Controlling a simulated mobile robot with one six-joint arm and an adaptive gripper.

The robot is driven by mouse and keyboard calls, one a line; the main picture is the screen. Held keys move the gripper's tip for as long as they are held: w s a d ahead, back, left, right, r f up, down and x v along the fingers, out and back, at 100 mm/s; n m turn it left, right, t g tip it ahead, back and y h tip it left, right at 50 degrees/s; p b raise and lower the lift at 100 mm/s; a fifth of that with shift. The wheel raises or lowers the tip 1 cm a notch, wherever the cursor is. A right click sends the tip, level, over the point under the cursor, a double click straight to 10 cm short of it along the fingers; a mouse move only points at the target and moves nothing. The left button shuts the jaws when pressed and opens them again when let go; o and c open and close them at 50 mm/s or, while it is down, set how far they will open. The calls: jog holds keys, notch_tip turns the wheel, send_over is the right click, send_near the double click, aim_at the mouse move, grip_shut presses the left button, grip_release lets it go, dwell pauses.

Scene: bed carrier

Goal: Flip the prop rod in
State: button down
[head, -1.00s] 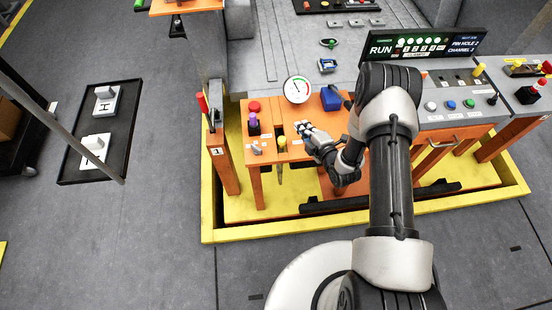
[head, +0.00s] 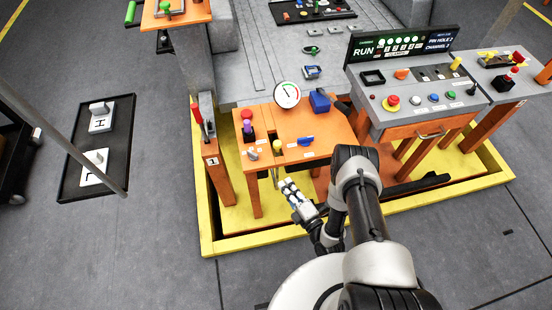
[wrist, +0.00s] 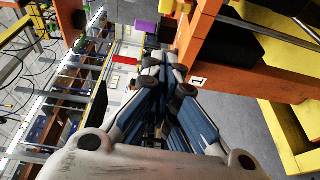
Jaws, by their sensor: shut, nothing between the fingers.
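My gripper (head: 288,186) is shut and empty, in front of the orange table's (head: 325,150) near edge and apart from it. A red-handled lever (head: 197,115) stands at the left post.
A yellow floor frame (head: 290,232) surrounds the table legs. A grey control console (head: 415,112) stands to the right, with a RUN display (head: 403,42) behind it. A black tray (head: 100,143) with white blocks lies at the left.

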jog(key=b+x, duration=0.1)
jog(key=x, duration=0.3)
jog(key=w+d+b+x, duration=0.1)
jog(key=x, duration=0.3)
jog(key=d+b+x, duration=0.1)
jog(key=x, duration=0.3)
jog(key=shift+w+a+f+b, duration=0.1)
jog(key=shift+w+f+b, duration=0.1)
jog(key=shift+w+b, duration=0.15)
jog(key=shift+w, duration=0.3)
